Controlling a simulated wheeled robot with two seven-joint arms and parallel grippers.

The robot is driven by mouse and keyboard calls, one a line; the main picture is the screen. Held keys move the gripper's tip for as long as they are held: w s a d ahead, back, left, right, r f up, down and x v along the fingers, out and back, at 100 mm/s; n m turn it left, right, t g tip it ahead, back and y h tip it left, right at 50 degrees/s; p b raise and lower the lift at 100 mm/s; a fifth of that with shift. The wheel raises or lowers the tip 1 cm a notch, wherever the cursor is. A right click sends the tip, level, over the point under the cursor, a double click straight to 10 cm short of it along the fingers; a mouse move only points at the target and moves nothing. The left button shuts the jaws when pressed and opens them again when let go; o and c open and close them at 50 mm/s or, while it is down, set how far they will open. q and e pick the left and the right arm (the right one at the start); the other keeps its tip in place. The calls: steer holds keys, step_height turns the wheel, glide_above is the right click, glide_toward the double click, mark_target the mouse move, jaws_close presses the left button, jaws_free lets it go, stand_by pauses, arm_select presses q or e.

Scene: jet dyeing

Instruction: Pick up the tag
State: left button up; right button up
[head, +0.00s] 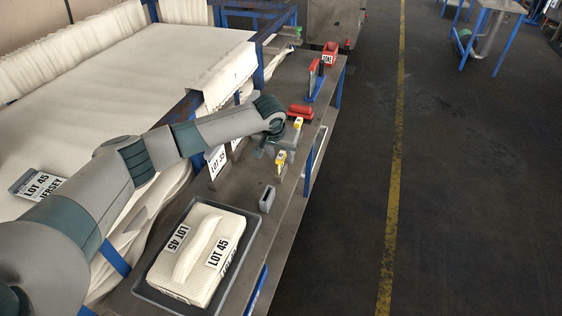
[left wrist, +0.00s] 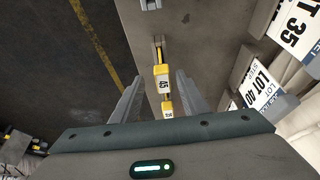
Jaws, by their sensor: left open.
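My left gripper (left wrist: 160,76) is open, with one finger on each side of the view. A yellow tag (left wrist: 162,82) marked 45 appears between the fingertips, apparently untouched; its exact depth below them is unclear. In the head view this nearer yellow tag (head: 281,158) stands in a grey holder on the bench. A second yellow tag (head: 298,123) stands farther along; it also shows lower in the left wrist view (left wrist: 167,108). My left gripper in the head view (head: 268,147) hangs over the bench beside the tags, its fingers partly hidden. My right gripper is not seen.
An empty grey holder (head: 267,199) stands nearer on the bench. A tray (head: 150,293) holds folded fabric labelled LOT 45. White lot placards (head: 215,160) stand left of the tags. A red object (head: 300,111) lies beyond. The floor right of the bench is clear.

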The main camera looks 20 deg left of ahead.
arm_select(q)
steer(key=shift+a+p+x, duration=0.1)
steer(key=shift+p+x, duration=0.25)
steer(key=shift+x, duration=0.75)
steer(key=shift+a+p+x, duration=0.15)
steer(key=shift+p+x, duration=0.2)
steer(key=shift+x, duration=0.75)
jaws_close()
